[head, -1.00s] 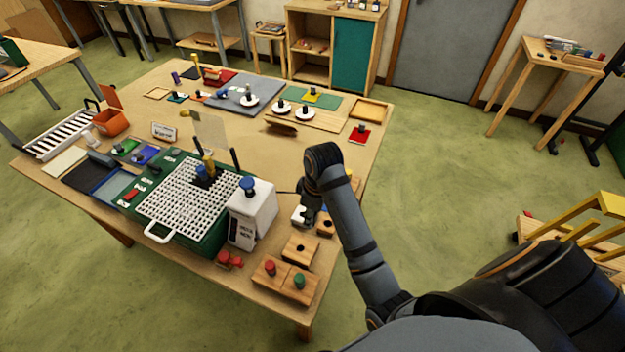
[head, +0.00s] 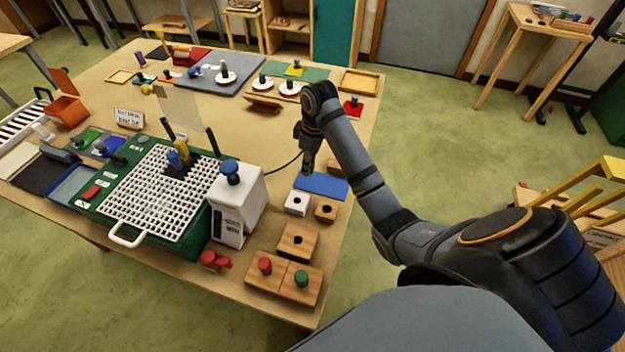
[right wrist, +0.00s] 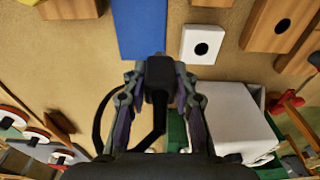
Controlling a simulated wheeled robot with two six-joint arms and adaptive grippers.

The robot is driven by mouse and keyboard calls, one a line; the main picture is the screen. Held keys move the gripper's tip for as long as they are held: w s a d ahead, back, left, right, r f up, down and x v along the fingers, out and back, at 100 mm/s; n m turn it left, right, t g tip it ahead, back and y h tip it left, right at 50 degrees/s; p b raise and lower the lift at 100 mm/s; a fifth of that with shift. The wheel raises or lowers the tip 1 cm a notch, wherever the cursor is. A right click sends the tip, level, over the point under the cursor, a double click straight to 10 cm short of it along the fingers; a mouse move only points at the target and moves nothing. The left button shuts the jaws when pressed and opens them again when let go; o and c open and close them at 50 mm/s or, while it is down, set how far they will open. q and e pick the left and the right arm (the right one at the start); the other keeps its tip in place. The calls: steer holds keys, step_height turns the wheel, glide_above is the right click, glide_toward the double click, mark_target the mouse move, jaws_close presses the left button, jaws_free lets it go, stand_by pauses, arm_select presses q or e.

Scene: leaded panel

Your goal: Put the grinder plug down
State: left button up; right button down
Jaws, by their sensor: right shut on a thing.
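My right gripper (head: 308,168) is shut on the black grinder plug (right wrist: 158,78), which shows between the fingers in the right wrist view. A thin black cord (head: 285,167) runs from the grinder side toward the gripper. The plug is held near the far edge of a blue pad (head: 321,186); I cannot tell how high it is. The pad also shows in the right wrist view (right wrist: 140,25). A white block with a dark hole (head: 297,203) sits just in front of the pad and is empty. The grinder (head: 160,190) has a white grid top and a green base. My left gripper is not in view.
A white box with a blue knob (head: 238,200) stands beside the grinder. Wooden blocks with holes (head: 297,240) and red and green knobs (head: 301,278) lie along the near right edge. Bare tabletop (head: 270,130) lies behind the white box.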

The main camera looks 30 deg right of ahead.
steer(key=shift+w+d+f+p, duration=0.25)
steer(key=shift+d+f+p, duration=0.2)
steer(key=shift+f+p, duration=0.15)
steer(key=shift+w+d+f, duration=0.35)
steer(key=shift+f, duration=0.2)
steer(key=shift+w+d+f, duration=0.3)
steer(key=shift+d+f, duration=0.05)
steer(key=shift+f, duration=0.2)
steer(key=shift+d+f+p, duration=0.15)
steer(key=shift+f+p, duration=0.1)
steer(key=shift+p, duration=0.05)
step_height(320, 180, down, 2)
steer(key=shift+f+p, duration=0.1)
steer(key=shift+p, duration=0.65)
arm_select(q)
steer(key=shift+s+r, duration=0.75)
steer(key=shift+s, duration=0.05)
arm_select(e)
steer(key=shift+w+f, duration=0.1)
steer(key=shift+f, duration=0.4)
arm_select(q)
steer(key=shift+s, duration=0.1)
arm_select(e)
steer(key=c, duration=1.1)
jaws_free()
steer(key=shift+f, duration=0.1)
steer(key=shift+o, duration=0.2)
